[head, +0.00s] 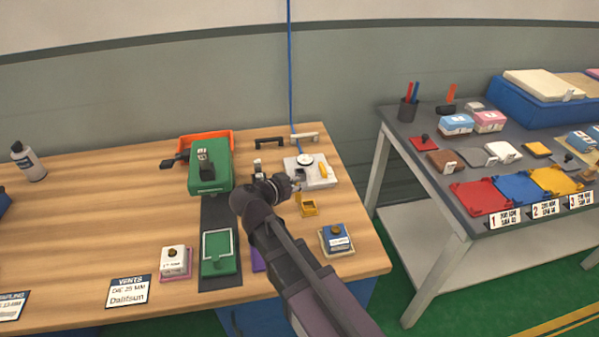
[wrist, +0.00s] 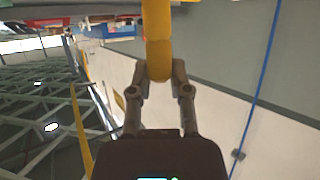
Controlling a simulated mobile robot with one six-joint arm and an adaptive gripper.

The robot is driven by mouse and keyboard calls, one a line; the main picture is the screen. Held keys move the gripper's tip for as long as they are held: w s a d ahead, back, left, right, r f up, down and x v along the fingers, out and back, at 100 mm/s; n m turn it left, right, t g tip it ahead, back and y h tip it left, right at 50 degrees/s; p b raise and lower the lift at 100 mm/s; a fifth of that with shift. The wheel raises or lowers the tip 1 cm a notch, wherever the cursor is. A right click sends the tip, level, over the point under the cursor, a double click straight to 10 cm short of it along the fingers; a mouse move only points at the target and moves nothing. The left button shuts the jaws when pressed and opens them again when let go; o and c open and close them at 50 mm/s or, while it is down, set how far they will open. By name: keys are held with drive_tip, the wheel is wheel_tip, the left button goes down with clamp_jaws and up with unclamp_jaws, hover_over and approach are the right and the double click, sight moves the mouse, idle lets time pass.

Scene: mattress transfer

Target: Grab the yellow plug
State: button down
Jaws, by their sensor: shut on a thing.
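In the wrist view, the yellow plug (wrist: 157,38) is a smooth, rounded yellow piece between the two fingers of my gripper (wrist: 160,76). The fingers are shut on its near end, and its far end runs out of the top of the picture. In the head view, my gripper (head: 297,179) is beside a white plate fixture (head: 318,184) with a round dial near the back right of the wooden table. A small yellow piece shows over the fixture's right part; I cannot tell whether it is the held plug. My arm hides part of the table.
A green machine (head: 209,165) is to the left. A blue cord (head: 290,75) hangs behind the fixture. A grey table (head: 430,195) with coloured trays stands to the right.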

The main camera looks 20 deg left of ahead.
drive_tip(key=shift+s+d, duration=0.2)
drive_tip(key=shift+s, duration=0.5)
